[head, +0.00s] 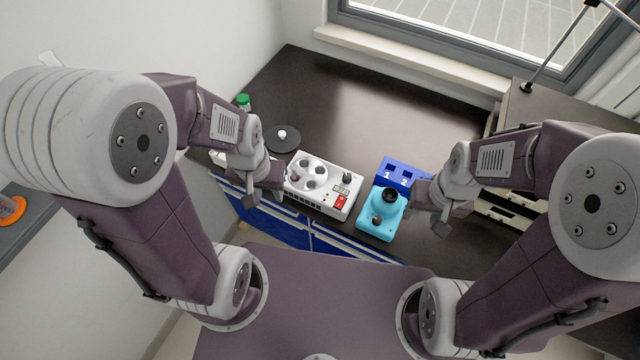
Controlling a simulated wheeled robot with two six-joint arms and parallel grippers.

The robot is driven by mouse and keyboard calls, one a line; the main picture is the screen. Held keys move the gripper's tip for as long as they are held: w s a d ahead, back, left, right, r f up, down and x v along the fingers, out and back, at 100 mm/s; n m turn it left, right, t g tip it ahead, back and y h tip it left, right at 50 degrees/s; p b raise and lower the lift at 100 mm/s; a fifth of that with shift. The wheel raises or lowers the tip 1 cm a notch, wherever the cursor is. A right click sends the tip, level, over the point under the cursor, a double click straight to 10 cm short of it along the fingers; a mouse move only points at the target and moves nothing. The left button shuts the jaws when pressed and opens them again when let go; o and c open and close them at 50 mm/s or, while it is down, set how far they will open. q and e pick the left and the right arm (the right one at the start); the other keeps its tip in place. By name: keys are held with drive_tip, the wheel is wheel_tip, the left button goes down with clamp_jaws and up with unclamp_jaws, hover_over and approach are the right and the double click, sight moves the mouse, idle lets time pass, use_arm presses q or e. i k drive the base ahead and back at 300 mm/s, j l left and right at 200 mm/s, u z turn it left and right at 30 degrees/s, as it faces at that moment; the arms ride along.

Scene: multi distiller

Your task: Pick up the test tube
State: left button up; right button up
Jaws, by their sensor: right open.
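I cannot make out a test tube clearly in the head view. A small green-capped item (243,101) stands at the back left edge of the dark bench, too small to identify. A blue rack (403,166) marked 1 and 2 has dark square openings; no tube shows in them. My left gripper (270,197) is at the left end of the white machine, and its jaws are too small to read. My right gripper (437,222) is open, pointing down just right of the turquoise device, and looks empty.
A white machine (343,203) with a round rotor and red switch sits at the front of the bench (345,100). A black disc lid (272,134) lies behind it. A turquoise device (375,222) with a black cup stands in front of the rack. The bench's back is clear.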

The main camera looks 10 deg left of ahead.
sight(293, 166)
drive_tip(key=j+z, duration=0.5)
drive_tip(key=z, duration=0.2)
drive_tip(key=k+j+z, duration=0.15)
drive_tip(key=z, duration=0.2)
